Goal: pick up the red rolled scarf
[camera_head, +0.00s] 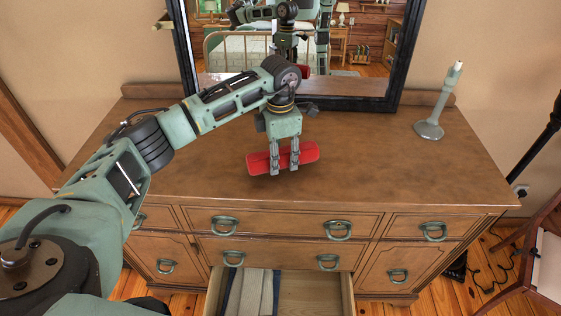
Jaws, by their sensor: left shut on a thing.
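The red rolled scarf (308,153) is a short red roll lying crosswise near the middle of the wooden dresser (390,160). My left gripper (284,165) comes down from above with its fingers on the scarf's middle and is shut on it. The scarf's ends stick out on both sides of the fingers. I cannot tell whether the scarf touches the dresser top or is just above it. My right gripper is not in view, apart from the mirror's reflection of the robot.
A black-framed mirror (398,68) stands at the back of the dresser. A grey-green candlestick or lamp (430,128) stands at the right. A lower drawer (300,293) is open with folded cloth (250,293) in it. The dresser top right of the scarf is clear.

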